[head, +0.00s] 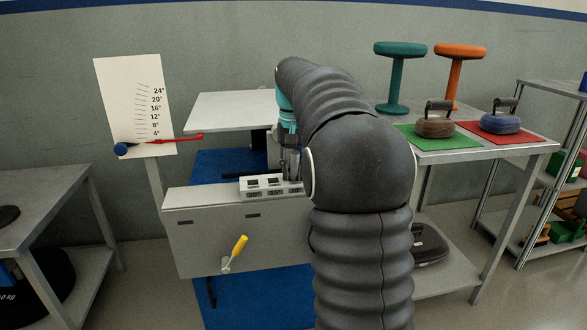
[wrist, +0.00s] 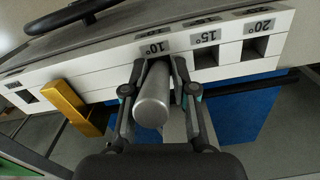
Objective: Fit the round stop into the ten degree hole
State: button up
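The round stop (wrist: 152,98) is a grey cylinder held lengthwise between the two fingers of my gripper (wrist: 158,68) in the wrist view. Its far end points at the white block (wrist: 115,60), just under the 10° label (wrist: 154,47). The cylinder and fingers cover the ten degree hole, so I cannot tell whether the tip is inside. The 15° (wrist: 205,60) and 20° (wrist: 255,48) holes beside it are open and empty. In the head view my gripper (head: 290,165) is at the right end of the white block (head: 262,194), partly hidden by my arm; the stop is not clear there.
A yellow handle (head: 240,245) sticks out from the grey panel (head: 205,240). At right a table holds weights on a green mat (head: 460,140) and a red mat (head: 515,135), with stools behind.

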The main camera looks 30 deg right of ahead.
jog(key=shift+o, duration=0.9)
jog(key=shift+f, duration=0.15)
jog(key=shift+r, duration=0.2)
notch_tip(320, 180, up, 12)
jog(key=p, duration=0.1)
jog(key=shift+p, duration=0.3)
jog(key=shift+r, duration=0.1)
